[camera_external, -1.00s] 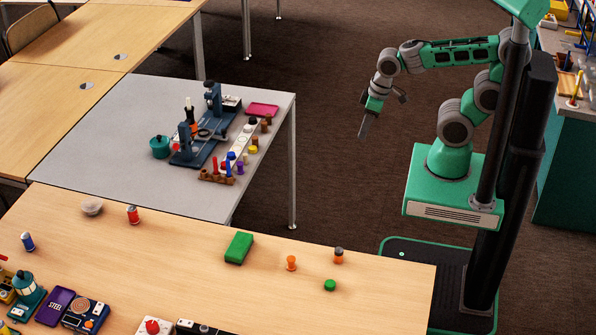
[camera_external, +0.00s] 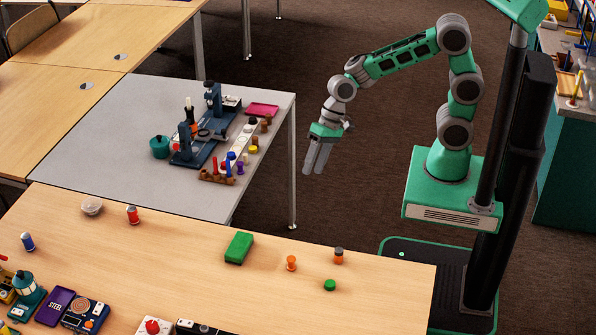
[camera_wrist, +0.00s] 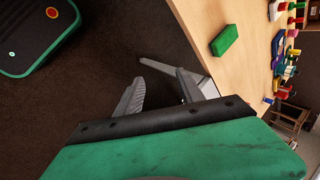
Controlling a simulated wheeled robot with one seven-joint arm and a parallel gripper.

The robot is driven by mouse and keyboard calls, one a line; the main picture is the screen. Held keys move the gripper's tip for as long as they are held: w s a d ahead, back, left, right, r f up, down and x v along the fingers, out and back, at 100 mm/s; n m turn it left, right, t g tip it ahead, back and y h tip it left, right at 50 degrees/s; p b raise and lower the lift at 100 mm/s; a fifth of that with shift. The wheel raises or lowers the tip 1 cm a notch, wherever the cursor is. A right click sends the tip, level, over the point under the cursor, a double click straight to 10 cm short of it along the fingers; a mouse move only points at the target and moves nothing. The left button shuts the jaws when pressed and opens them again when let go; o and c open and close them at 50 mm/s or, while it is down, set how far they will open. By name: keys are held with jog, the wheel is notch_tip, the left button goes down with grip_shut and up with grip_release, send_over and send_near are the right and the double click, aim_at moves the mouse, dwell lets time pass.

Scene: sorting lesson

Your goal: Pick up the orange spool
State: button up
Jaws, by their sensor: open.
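A small orange spool (camera_external: 291,263), narrow in the middle, stands upright on the light wooden table in the external view. It is to the right of a green block (camera_external: 239,247). My gripper (camera_external: 312,171) is in the air beyond the table's far edge, above the floor and well clear of the spool. Its fingers point down, apart and empty. In the wrist view my gripper's grey fingers (camera_wrist: 160,76) are spread with nothing between them. The green block (camera_wrist: 224,40) shows there on the table; I cannot make out the orange spool in that view.
An orange piece with a dark top (camera_external: 338,256) and a green disc (camera_external: 330,285) stand near the spool. A red piece (camera_external: 133,215) and a pale bowl (camera_external: 92,206) are farther left. A grey table (camera_external: 100,135) with equipment adjoins. The wooden table's right end is bare.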

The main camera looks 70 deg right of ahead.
jog(key=w+a+f+m+g+y, duration=0.2)
jog(key=a+f+m+y, duration=0.3)
jog(key=a, duration=0.8)
jog(key=m+g+y+b, duration=0.1)
jog(key=m+g+y, duration=0.1)
jog(key=m+y, duration=0.35)
send_near(292, 257)
jog(key=shift+m+h, duration=0.75)
jog(key=shift+h, duration=0.2)
jog(key=x, duration=0.4)
jog(key=shift+w+a+r, duration=0.1)
jog(key=shift+w+r, duration=0.2)
jog(key=x, duration=0.7)
jog(key=shift+s+a, duration=0.2)
jog(key=shift+c, duration=0.4)
grip_shut()
